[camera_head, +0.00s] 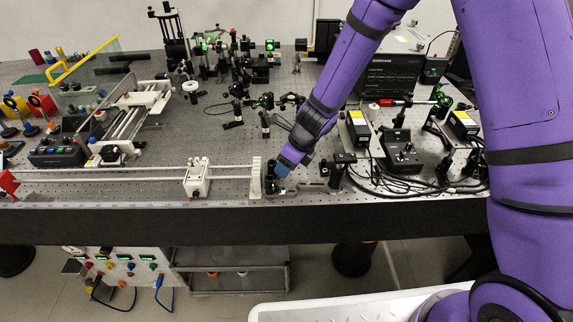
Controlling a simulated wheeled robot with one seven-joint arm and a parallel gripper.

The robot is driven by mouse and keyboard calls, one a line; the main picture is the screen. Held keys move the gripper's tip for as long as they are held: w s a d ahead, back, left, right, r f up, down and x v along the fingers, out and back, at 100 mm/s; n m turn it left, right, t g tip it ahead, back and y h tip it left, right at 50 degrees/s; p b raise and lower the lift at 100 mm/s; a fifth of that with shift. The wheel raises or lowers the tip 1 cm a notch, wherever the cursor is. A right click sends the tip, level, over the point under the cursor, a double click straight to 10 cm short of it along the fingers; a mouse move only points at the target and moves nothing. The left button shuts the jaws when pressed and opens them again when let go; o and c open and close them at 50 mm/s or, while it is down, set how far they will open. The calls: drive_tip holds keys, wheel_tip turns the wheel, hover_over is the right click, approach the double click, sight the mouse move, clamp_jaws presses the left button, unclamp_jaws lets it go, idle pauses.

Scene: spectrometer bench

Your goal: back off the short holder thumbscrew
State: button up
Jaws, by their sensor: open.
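My gripper (285,164), with blue fingertips, reaches down to the front part of the optical table. It is open, though the gap between its fingers is hard to see from here. Its tips are at a small black post holder (270,184) at the right end of the rail, touching or just above it; I cannot tell which. A thumbscrew on this holder is too small or hidden behind the fingers to make out. A taller black holder (337,172) stands to the right, apart from my gripper.
A rail (120,174) with a white carriage (198,178) runs left from the holder near the table's front edge (200,222). Right of the gripper stand a black control box (402,155) and cables. Green-lit optics (262,62) stand at the back.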

clamp_jaws()
drive_tip(key=shift+s+f+t+h, duration=0.25)
drive_tip(key=shift+t+h, duration=0.25)
drive_tip(key=shift+t, duration=0.3)
drive_tip(key=shift+s+a+r+n+t+h, duration=0.15)
drive_tip(key=shift+n+t+h, duration=0.3)
drive_tip(key=shift+t, duration=0.55)
unclamp_jaws()
drive_tip(key=shift+r, duration=0.1)
